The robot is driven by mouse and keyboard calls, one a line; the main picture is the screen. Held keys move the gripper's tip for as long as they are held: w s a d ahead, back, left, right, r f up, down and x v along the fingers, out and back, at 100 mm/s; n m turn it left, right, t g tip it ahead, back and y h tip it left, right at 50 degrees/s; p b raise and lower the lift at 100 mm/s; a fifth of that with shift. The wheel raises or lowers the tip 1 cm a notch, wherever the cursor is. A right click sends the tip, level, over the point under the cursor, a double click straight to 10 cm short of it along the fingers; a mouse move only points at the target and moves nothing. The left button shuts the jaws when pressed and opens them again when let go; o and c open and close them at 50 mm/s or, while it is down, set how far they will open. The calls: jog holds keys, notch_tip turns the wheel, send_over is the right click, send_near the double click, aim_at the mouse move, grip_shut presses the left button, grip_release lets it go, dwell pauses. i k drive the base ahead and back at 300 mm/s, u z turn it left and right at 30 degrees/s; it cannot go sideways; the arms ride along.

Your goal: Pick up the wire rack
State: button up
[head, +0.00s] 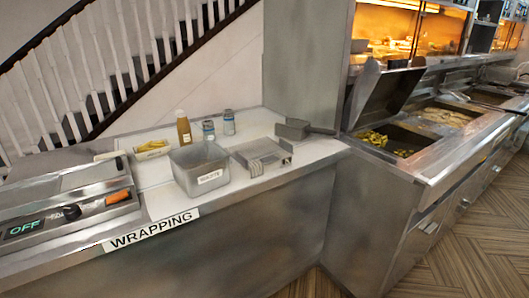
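I see no clear wire rack. A low, shallow metal tray-like item (276,147) lies on the white counter, right of a deep metal bin (199,177) with a white label. A small striped piece (265,166) sits at its front; it is too small to tell whether either is the wire rack. My gripper is not in view.
The counter (158,203) has a "WRAPPING" label on its front edge. A brown bottle (183,128), two small canisters (208,130) and a handled metal scoop-like item (293,129) stand near. A machine marked "OFF" (71,209) is left; fryers (405,140) are right. Wooden floor (455,240) is clear.

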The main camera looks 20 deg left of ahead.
aim_at(285, 145)
jog(key=i, duration=1)
jog(key=u, duration=0.05)
